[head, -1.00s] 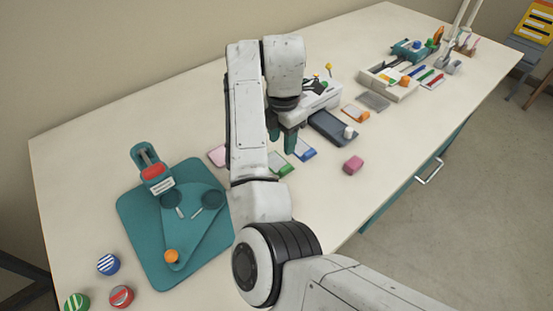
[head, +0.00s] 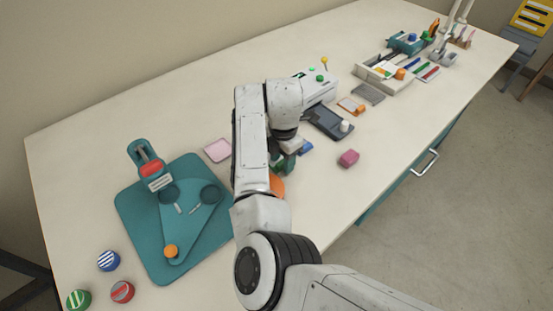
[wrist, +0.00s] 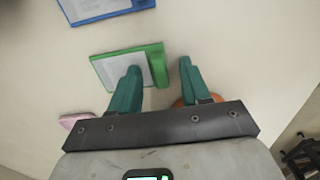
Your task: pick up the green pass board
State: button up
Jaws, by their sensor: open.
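The green pass board (wrist: 125,64) lies flat on the pale table in the wrist view, a whitish sheet on its face and a raised green strip along its right end. My gripper (wrist: 159,76) is open and empty. Its left teal finger overlaps the board's lower part, and its right finger is over bare table just past the strip. The strip's end shows between the fingers. I cannot tell whether a finger touches the board. In the head view my gripper (head: 284,164) is low over the table, partly behind my arm, which hides most or all of the board.
A blue board (wrist: 95,8) lies beyond the green one, and a pink board (head: 218,150) lies to the left. An orange object (head: 277,185) sits close by, partly hidden.

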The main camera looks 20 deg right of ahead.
grip_shut()
dwell(0.3)
jog(key=shift+r, duration=0.1)
